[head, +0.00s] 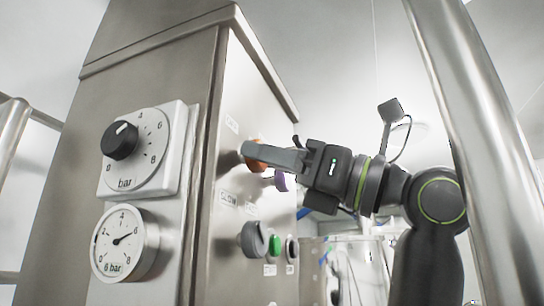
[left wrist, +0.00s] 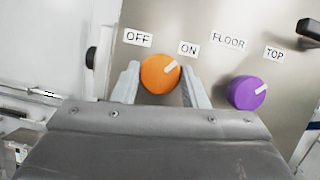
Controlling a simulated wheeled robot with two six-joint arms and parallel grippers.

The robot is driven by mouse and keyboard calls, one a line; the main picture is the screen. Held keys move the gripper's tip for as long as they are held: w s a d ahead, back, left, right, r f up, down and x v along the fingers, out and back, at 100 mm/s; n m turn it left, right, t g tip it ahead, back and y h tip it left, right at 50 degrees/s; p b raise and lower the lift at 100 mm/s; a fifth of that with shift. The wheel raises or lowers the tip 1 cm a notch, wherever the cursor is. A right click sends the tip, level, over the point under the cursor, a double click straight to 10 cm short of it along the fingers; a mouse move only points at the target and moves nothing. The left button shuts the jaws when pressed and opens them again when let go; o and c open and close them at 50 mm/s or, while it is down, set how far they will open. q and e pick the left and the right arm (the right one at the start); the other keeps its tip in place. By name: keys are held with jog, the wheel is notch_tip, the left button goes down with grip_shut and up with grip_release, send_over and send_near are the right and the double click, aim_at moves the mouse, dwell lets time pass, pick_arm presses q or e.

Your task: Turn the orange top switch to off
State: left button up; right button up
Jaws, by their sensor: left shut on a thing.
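The orange switch (head: 257,164) is a round knob on the side face of the steel cabinet (head: 240,95). In the left wrist view the orange switch (left wrist: 158,76) has a white pointer tilted up and to the right, towards the ON label (left wrist: 188,48). The OFF label (left wrist: 138,38) is above it to the left. My left gripper (head: 250,152) is shut on the orange switch, one finger on each side, as the left wrist view (left wrist: 160,82) shows. In the head view the fingers hide much of the switch. My right gripper is not in view.
A purple knob (left wrist: 246,92) sits close to the right, its pointer towards TOP (left wrist: 274,54). Below are a grey knob (head: 254,240) and a green button (head: 275,245). The cabinet front has a black dial (head: 120,140) and a gauge (head: 122,242). A steel post (head: 470,110) stands at right.

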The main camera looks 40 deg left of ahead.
pick_arm(q)
jog(key=shift+w+r+n+g+h, duration=0.1)
jog(key=shift+n+g+h, duration=0.8)
jog(key=shift+n, duration=2.45)
jog(key=shift+w+r+n+g+h, duration=0.1)
jog(key=shift+n+g+h, duration=0.35)
jog(key=shift+n+h, duration=1.9)
jog(key=shift+w+r+n+g+h, duration=0.15)
jog(key=shift+n+g, duration=0.5)
jog(key=shift+n, duration=3.65)
jog(key=shift+s, duration=0.1)
jog(key=o, duration=1)
jog(key=shift+a, duration=0.1)
jog(key=shift+c, duration=0.2)
jog(key=shift+f, duration=0.1)
